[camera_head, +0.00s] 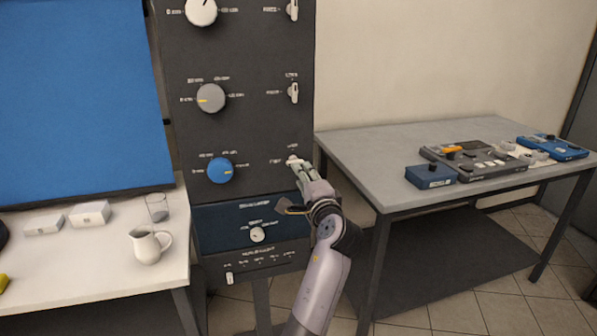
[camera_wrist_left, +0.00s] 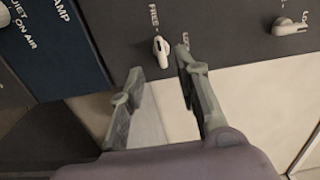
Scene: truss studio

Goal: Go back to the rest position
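My left gripper (camera_head: 297,170) is at the right edge of the dark control panel (camera_head: 255,130), in front of its lowest small white lever (camera_head: 292,159). In the left wrist view, the two fingers of the left gripper (camera_wrist_left: 159,72) are spread apart with nothing between them. The white lever (camera_wrist_left: 161,50) shows just beyond the fingertips; I cannot tell whether a finger touches it. A second white lever (camera_wrist_left: 290,27) is farther right on the panel. My right gripper is in neither view.
The panel also carries a grey knob (camera_head: 210,98), a blue knob (camera_head: 220,170) and a lower blue section (camera_head: 215,228). A white table (camera_head: 100,265) with a jug (camera_head: 149,246) stands left. A grey table (camera_head: 360,150) with control boxes stands right, close to my left arm.

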